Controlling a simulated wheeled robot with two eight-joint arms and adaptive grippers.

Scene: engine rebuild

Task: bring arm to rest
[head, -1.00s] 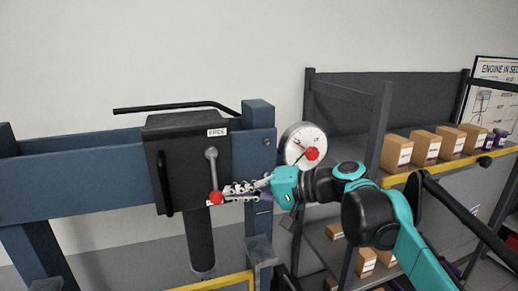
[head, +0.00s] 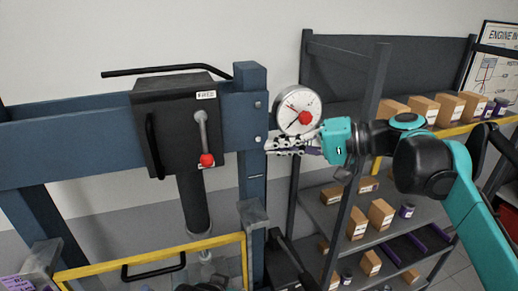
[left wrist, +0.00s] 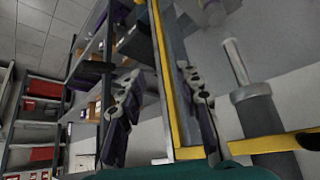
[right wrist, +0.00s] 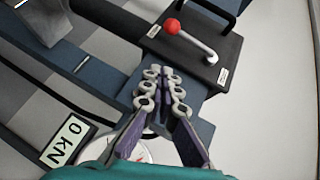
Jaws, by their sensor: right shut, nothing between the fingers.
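My right gripper (head: 272,146) is shut and empty. It is in front of the blue press post, just below the round gauge (head: 284,102) and apart from the lever. In the right wrist view, the fingertips (right wrist: 161,80) are together with nothing between them. The lever's red knob (head: 207,160) hangs at the lower end of its grey handle on the black box (head: 165,115); it also shows in the right wrist view (right wrist: 172,26).
A blue press frame (head: 60,150) fills the left, with a yellow bar frame (head: 150,258) below. A shelf rack with cartons (head: 380,213) stands at the right, behind my right arm. A digital display (right wrist: 63,141) shows in the right wrist view.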

